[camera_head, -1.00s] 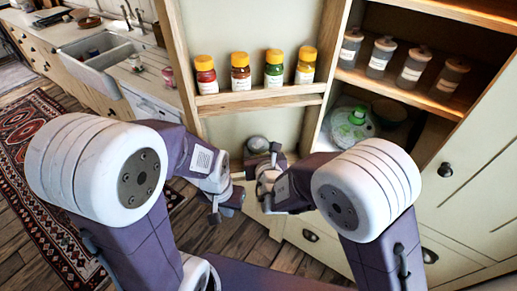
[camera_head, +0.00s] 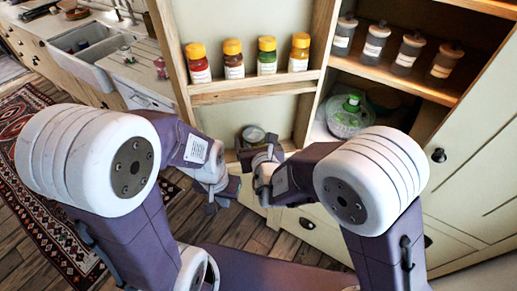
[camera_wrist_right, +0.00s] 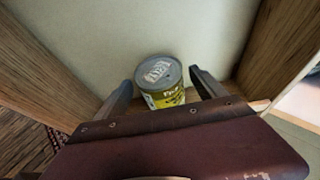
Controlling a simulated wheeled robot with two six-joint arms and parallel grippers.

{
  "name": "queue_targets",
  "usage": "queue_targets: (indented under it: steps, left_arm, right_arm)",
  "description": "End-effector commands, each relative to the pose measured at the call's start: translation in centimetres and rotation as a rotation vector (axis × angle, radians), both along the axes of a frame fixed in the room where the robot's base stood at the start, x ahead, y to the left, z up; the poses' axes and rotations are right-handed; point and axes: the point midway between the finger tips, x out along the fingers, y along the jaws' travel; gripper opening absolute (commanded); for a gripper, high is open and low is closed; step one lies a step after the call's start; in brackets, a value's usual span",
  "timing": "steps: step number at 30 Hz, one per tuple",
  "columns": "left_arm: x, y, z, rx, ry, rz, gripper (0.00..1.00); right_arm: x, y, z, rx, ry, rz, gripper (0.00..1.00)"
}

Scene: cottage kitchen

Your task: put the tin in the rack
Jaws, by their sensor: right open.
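The tin (camera_wrist_right: 163,98) has a grey lid and a yellow-green label. It stands upright on the low shelf of the door rack, against the cream back panel. It also shows in the head view (camera_head: 253,136), partly hidden by my right gripper. The rack (camera_head: 255,91) is a wooden-railed door rack. My right gripper (camera_wrist_right: 163,79) is open, with one finger on each side of the tin in the wrist view and a gap at both sides. It shows just in front of the tin in the head view (camera_head: 268,158). My left gripper (camera_head: 222,196) hangs lower left, apart from the tin; its jaws are unclear.
Several yellow-capped spice jars (camera_head: 233,59) stand on the upper rack shelf. The open cupboard at right holds grey jars (camera_head: 408,54) and a green-topped container (camera_head: 350,116). A sink (camera_head: 88,43) is at far left. A patterned rug (camera_head: 40,150) lies on the floor.

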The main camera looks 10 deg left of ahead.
Motion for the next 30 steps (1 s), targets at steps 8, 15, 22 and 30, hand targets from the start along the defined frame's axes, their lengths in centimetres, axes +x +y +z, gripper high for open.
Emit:
queue_targets:
  steps: [8, 15, 22, 30]
  left_arm:
    - [0.0, 0.0, -1.0, 0.000, 0.001, 0.000, 0.00]
    - [0.0, 0.0, -2.3, 0.000, 0.001, 0.000, 0.00]
    - [0.0, 0.0, -2.3, 0.000, 0.001, 0.000, 0.00]
    - [0.0, 0.0, -2.2, 0.000, 0.001, 0.000, 0.00]
  right_arm:
    - [-5.9, -2.7, 2.6, 0.003, -0.003, 0.005, 0.81]
    - [-8.3, -3.9, 3.6, 0.002, -0.002, 0.001, 0.81]
    - [-8.7, -4.1, 3.9, 0.000, -0.001, 0.000, 0.81]
    - [-8.1, -5.2, 3.5, 0.015, 0.023, -0.051, 0.81]
